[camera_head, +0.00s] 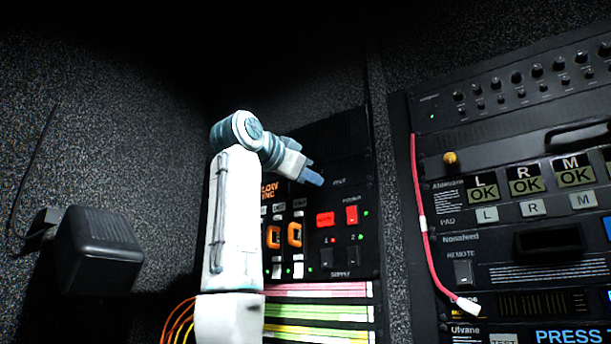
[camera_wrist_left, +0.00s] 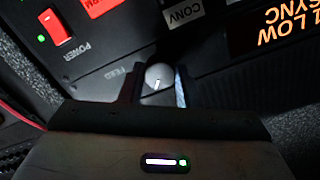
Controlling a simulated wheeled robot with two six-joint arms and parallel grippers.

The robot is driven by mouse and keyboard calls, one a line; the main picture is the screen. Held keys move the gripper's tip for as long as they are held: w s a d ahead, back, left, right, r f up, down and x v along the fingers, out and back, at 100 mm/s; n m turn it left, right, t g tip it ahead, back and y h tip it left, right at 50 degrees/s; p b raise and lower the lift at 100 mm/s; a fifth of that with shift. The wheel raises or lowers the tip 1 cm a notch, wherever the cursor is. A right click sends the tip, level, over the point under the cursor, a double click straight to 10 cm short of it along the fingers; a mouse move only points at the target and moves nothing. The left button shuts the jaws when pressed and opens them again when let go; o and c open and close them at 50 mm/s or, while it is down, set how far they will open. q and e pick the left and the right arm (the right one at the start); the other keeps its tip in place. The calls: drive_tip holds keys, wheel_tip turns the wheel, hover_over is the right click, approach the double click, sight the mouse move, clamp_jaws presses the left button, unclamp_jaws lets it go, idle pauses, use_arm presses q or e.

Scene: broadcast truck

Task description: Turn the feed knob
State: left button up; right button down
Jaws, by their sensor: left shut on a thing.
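The feed knob (camera_wrist_left: 158,75) is a small round grey knob with a white pointer line, beside the printed word FEED, in the left wrist view. My left gripper (camera_wrist_left: 157,90) has one finger on each side of the knob and is shut on it. In the head view my left gripper (camera_head: 313,179) reaches the upper part of the black control panel (camera_head: 345,135) and hides the knob. My right gripper is not in view.
A red power switch (camera_head: 351,214) and a red button (camera_head: 325,219) sit just below the gripper. Orange-framed switches (camera_head: 294,234) are lower left. A pink cable (camera_head: 426,240) hangs at the right rack. A black box (camera_head: 98,250) juts from the left wall.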

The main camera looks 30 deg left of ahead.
use_arm(q)
drive_tip(key=o, duration=1)
drive_tip(key=shift+w, duration=0.1)
drive_tip(key=s+b, duration=0.2)
drive_tip(key=s, duration=0.1)
drive_tip(key=s+a+b, duration=0.1)
drive_tip(key=s+b, duration=0.1)
drive_tip(key=s, duration=0.2)
drive_tip(key=s+b, duration=0.1)
drive_tip(key=s, duration=0.2)
drive_tip(key=shift+s+a+r+b, duration=0.15)
drive_tip(key=shift+s+a+b, duration=0.15)
drive_tip(key=shift+s+b, duration=0.1)
drive_tip(key=shift+w, duration=0.15)
